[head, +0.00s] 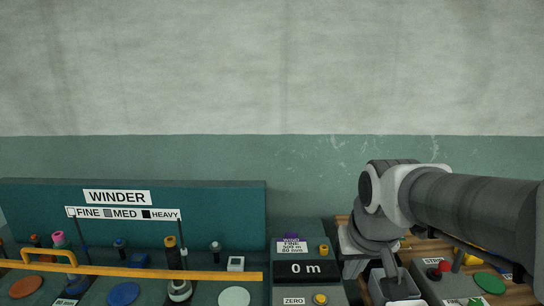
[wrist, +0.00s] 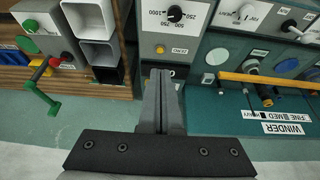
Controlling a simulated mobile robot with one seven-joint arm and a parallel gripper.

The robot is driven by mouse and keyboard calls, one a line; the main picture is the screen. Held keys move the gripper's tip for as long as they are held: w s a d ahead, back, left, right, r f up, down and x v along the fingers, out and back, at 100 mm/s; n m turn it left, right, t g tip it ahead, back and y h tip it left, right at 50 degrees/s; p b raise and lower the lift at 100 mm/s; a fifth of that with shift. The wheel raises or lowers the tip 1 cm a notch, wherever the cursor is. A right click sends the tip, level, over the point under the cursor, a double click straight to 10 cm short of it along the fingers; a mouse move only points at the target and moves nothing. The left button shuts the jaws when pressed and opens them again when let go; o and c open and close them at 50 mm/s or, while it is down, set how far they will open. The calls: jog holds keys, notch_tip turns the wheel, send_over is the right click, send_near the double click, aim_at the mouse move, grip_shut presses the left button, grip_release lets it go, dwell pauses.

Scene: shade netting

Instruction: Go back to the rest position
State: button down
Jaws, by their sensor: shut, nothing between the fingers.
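My gripper (wrist: 160,100) is shut and empty in the wrist view, its two grey fingers together over the green floor or wall area near the counter unit's edge. In the head view my arm comes in from the right, and its end hangs down beside the counter unit, the gripper mostly hidden there. The counter unit (head: 306,270) shows "0 m" and has a yellow ZERO button (head: 320,299). The WINDER panel (head: 40,205) stands at the left with a yellow bar (head: 190,275) across its front.
In the wrist view, open square bins (wrist: 93,57) and a green crank (wrist: 42,98) lie left of my gripper. The wall above is clear.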

jog(key=s+r+p, duration=0.1)
jog(key=s+r, duration=0.1)
jog(key=s, duration=1)
jog(key=shift+r+t+p, duration=0.2)
jog(key=shift+t+p, duration=0.15)
jog(key=shift+t, duration=0.05)
dwell(1.1)
